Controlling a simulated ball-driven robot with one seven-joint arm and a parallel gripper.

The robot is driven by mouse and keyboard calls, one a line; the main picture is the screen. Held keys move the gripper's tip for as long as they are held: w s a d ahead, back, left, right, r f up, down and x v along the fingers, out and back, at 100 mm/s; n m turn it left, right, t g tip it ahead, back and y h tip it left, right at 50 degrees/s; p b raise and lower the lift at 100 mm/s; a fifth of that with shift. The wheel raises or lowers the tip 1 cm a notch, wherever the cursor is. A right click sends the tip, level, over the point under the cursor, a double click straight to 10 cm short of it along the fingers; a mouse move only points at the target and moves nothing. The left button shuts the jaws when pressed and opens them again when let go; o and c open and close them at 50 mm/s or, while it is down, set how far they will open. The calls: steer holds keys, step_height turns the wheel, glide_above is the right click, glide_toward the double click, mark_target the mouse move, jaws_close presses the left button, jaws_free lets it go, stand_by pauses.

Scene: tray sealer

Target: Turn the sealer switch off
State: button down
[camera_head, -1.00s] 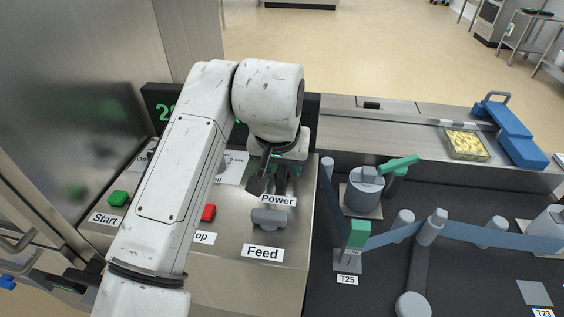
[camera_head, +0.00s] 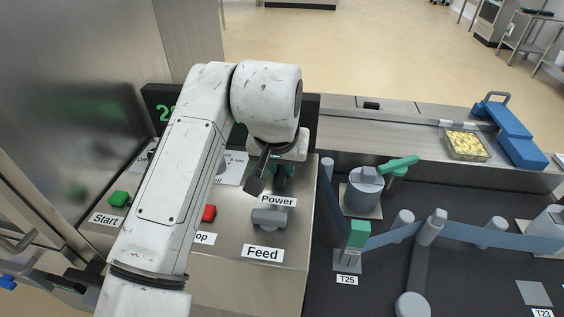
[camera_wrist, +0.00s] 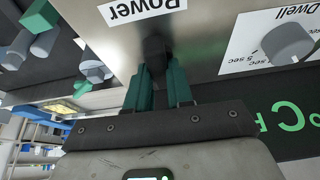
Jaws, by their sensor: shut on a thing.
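The Power switch, a small dark knob (camera_wrist: 155,46), stands on the steel panel beside the "Power" label in the wrist view. My gripper (camera_wrist: 157,72) has its green-lined fingers on both sides of this knob and is shut on it. In the head view my gripper (camera_head: 280,180) points down just behind the "Power" label (camera_head: 278,201). There the fingers and my arm hide the switch, so its turned position cannot be read.
A grey Feed knob (camera_head: 269,219) sits in front of the Power label. A red button (camera_head: 208,213) and a green Start button (camera_head: 118,198) are to the left. The grey Dwell knob (camera_wrist: 288,42) is close beside my gripper. A dark belt area (camera_head: 380,270) lies right.

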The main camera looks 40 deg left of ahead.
steer(key=shift+r, duration=0.1)
steer(key=m+h+p, duration=0.1)
steer(key=m+p, duration=0.2)
steer(key=m, duration=0.1)
steer(key=shift+t, duration=0.4)
steer(key=m+h+p, duration=0.1)
steer(key=m+h, duration=0.1)
steer(key=m, duration=0.2)
steer(key=shift+m, duration=0.3)
steer(key=m+h, duration=0.2)
steer(key=m, duration=0.2)
steer(key=shift+a+g, duration=0.1)
steer(key=shift+g, duration=0.3)
steer(key=shift+w+m+g+h+b, duration=0.1)
steer(key=shift+m+g+h+b, duration=0.35)
steer(key=shift+m, duration=0.8)
steer(key=shift+m+g+h+b, duration=0.1)
steer(key=shift+m+g+b, duration=0.15)
steer(key=shift+m+b, duration=0.75)
steer(key=shift+m+p, duration=0.3)
steer(key=shift+m, duration=0.15)
steer(key=c, duration=1)
jaws_free()
